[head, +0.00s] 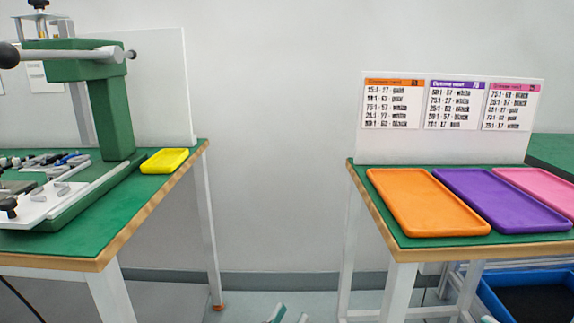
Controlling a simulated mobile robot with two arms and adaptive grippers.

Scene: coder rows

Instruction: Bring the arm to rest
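My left gripper (288,316) shows only as two fingertips at the bottom edge of the head view, low over the floor between the two tables. The tips stand apart with a gap between them, and nothing shows in the gap. The rest of the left arm is out of the picture. A small pale tip at the bottom edge, right of centre, may be part of my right gripper (487,320). Too little of it shows to tell its state.
The left table (130,215) bears a green press (110,105) and a yellow tray (165,161). The right table (400,238) bears orange (425,203), purple (500,200) and pink (545,187) trays before a card board (450,148). A blue crate (495,300) is below. Floor between tables is clear.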

